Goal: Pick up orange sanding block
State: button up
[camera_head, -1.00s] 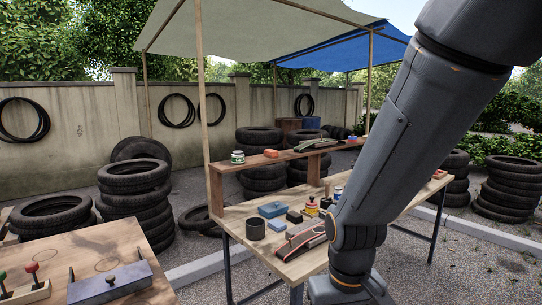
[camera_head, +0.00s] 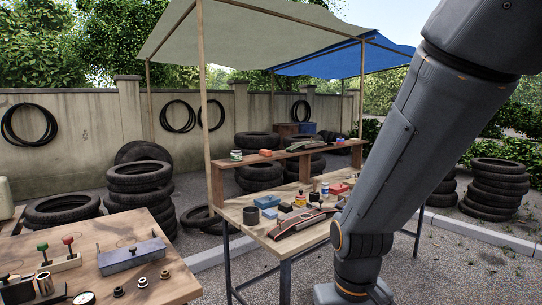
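A small orange block (camera_head: 266,152), which looks like the sanding block, lies on the raised wooden shelf (camera_head: 283,155) at the back of the stall table. It sits to the right of a green-and-white jar (camera_head: 236,155) and left of a long dark tool (camera_head: 305,144). My arm crosses the right side of the view and runs down to the bottom edge. My gripper is out of the picture. Nothing covers the orange block.
The stall table (camera_head: 262,233) holds a dark cup (camera_head: 251,215), a blue box (camera_head: 268,201), a red-edged long tool (camera_head: 304,223) and several small items. A nearer bench (camera_head: 150,290) stands at lower left. Tyre stacks (camera_head: 140,190) and canopy poles (camera_head: 202,110) surround the table.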

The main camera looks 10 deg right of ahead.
aim_at(263, 152)
jog(key=z, duration=0.7)
jog(key=i, duration=1)
jog(key=z, duration=0.75)
jog(key=i, duration=1.4)
jog(key=u, duration=0.75)
jog(key=i, duration=0.95)
jog(key=u, duration=0.85)
